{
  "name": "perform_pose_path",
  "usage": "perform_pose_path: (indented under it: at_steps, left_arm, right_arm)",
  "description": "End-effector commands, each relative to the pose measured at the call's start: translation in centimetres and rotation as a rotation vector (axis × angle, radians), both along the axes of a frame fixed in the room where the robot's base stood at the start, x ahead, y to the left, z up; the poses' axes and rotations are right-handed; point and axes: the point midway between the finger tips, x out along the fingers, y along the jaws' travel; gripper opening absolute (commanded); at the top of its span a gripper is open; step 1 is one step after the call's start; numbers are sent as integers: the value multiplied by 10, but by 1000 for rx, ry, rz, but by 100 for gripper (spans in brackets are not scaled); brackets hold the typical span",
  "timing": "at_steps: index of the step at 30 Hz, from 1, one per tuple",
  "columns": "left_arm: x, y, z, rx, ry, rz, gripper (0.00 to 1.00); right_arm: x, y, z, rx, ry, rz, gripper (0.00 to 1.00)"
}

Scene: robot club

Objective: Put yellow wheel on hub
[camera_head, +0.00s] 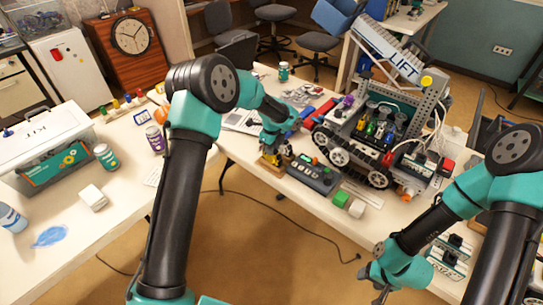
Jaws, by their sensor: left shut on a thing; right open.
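My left gripper (271,153) reaches down at the near edge of the workbench, left of a dark control box. It is shut on a small yellow thing, which looks like the yellow wheel (265,151) and is mostly hidden by the fingers. A brown wooden block (270,168) sits just under the fingertips; I cannot tell whether the wheel touches it. The hub cannot be made out clearly. My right gripper (378,291) is open and empty at the lower right, in front of the bench.
A tracked robot (378,180) with a LIFT sign (403,67) fills the right bench. The left table (75,210) holds a kit case (62,165) and jars.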

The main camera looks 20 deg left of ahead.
Motion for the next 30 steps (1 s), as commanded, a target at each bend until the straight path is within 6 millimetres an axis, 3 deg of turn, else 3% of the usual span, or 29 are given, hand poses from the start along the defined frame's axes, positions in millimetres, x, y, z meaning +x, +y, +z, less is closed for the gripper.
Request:
perform_pose_path:
  at_steps: [30]
  left_arm:
    - [0,0,31,0,-1,0,7]
  right_arm:
    - [0,0,0,0,0,0,57]
